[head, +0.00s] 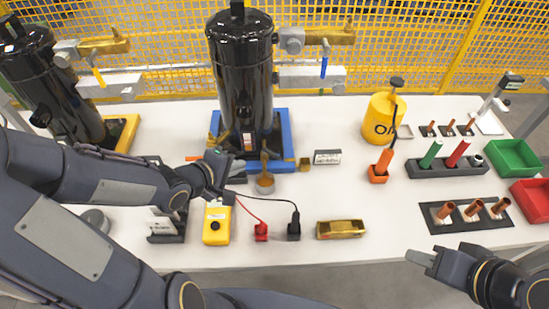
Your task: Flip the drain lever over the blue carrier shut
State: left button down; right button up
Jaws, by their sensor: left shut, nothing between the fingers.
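The blue carrier (286,128) stands at the back middle of the table and holds an upright black tank (242,75). A brass fitting (264,157) shows low at the tank's front, above a small brass cup (265,183). I cannot make out clearly which part there is the drain lever or how it is turned. My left gripper (237,166) is shut and empty, just left of the brass fitting. My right gripper (421,259) is at the front right edge, away from the carrier; its opening is unclear.
A second black tank stands on a yellow carrier (124,130) at the left. A yellow canister (380,118), tool racks and green and red bins (513,158) fill the right.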

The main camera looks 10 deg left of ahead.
pick_arm(q)
jog(key=shift+w+f, duration=0.1)
jog(key=b, duration=0.5)
send_near(272, 155)
jog(key=x, duration=0.5)
jog(key=shift+w+d+f, duration=0.2)
jog(key=shift+d+f, duration=0.05)
jog(key=shift+w+d+f, duration=0.15)
jog(key=shift+w+f, duration=0.15)
jog(key=shift+w, duration=0.15)
